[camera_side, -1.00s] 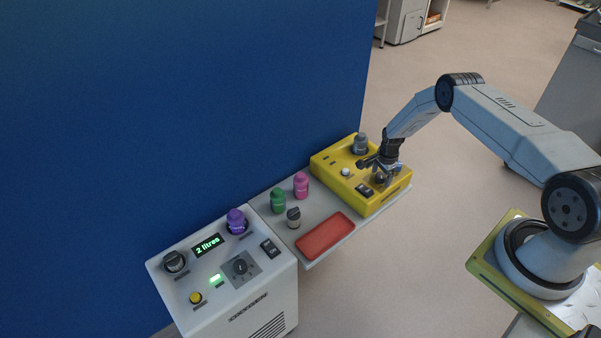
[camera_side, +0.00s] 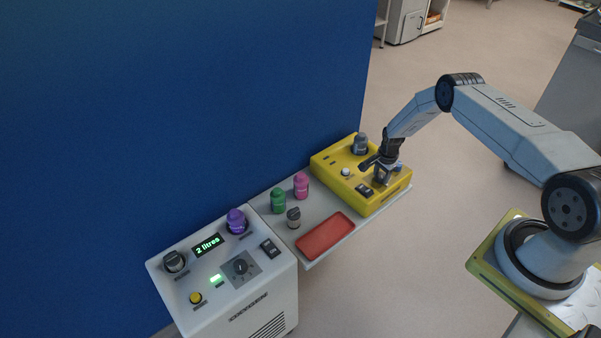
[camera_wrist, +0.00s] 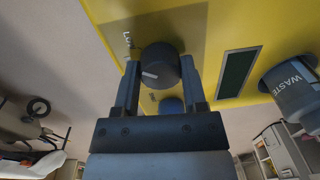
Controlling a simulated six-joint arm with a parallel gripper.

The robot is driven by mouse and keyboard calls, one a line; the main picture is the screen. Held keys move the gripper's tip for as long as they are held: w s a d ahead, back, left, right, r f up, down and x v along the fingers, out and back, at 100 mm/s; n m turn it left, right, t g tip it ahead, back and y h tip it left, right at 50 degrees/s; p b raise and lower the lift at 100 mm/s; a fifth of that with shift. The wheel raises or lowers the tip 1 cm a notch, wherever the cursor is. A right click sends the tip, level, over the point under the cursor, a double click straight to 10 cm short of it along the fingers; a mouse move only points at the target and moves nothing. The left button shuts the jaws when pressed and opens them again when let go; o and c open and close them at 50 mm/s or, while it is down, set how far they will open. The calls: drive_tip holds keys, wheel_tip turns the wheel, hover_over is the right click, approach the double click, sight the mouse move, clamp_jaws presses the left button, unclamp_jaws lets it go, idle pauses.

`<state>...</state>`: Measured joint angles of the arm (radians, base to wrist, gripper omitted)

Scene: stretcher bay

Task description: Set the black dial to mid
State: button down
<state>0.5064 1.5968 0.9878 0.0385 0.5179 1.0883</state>
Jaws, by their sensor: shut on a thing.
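The black dial (camera_wrist: 160,66) sits on the yellow unit (camera_wrist: 100,12). In the wrist view my gripper (camera_wrist: 160,80) is shut on it, one finger on each side. The dial's white mark points to the left and slightly down in that view. In the side view my gripper (camera_side: 381,180) is down at the right part of the yellow unit (camera_side: 338,160) and hides the dial.
A shelf holds green (camera_side: 278,200) and pink (camera_side: 301,186) bottles and a red tray (camera_side: 325,235). The white oxygen unit (camera_side: 175,305) has another dial (camera_side: 240,267).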

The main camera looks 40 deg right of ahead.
sight(382, 175)
drive_tip(key=n, duration=0.3)
drive_tip(key=shift+n, duration=2.1)
drive_tip(key=shift+c, duration=0.7)
unclamp_jaws()
drive_tip(key=shift+s+d+r, duration=0.1)
drive_tip(key=shift+r, duration=1.85)
drive_tip(key=shift+s+d+r, duration=0.1)
drive_tip(key=shift+r, duration=1.85)
drive_tip(key=shift+w+a+r, duration=0.1)
